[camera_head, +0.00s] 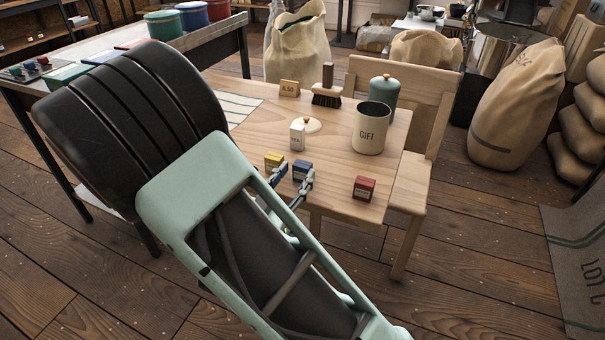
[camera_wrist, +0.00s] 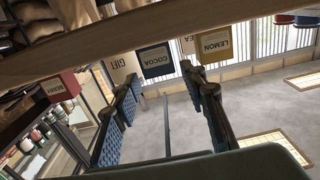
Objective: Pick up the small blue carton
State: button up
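The small blue carton (camera_head: 302,170) stands near the front edge of the wooden table (camera_head: 335,168). In the wrist view, which is upside down, the blue carton (camera_wrist: 156,61) reads COCOA. My gripper (camera_head: 291,186) is at the table's front edge, just in front of the carton. My gripper (camera_wrist: 160,79) is open, and nothing shows held between its fingers. The blue carton lies ahead between the fingertips, seemingly just beyond them. One finger partly covers the carton in the head view.
A yellow carton (camera_head: 274,161) stands close to the left and a red carton (camera_head: 364,188) farther right. Behind are a white TEA carton (camera_head: 297,138), a round lid (camera_head: 312,124), a GIFT tin (camera_head: 371,133), a brush (camera_head: 327,96) and a teal canister (camera_head: 384,91). A chair (camera_head: 410,190) stands right.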

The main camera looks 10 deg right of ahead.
aim_at(300, 169)
jog(key=b+x, duration=0.1)
jog(key=x, duration=0.3)
jog(key=shift+w+d+f, duration=0.1)
jog(key=shift+w+d, duration=0.1)
jog(key=shift+w, duration=0.05)
jog(key=shift+c, duration=0.2)
jog(key=c, duration=0.8)
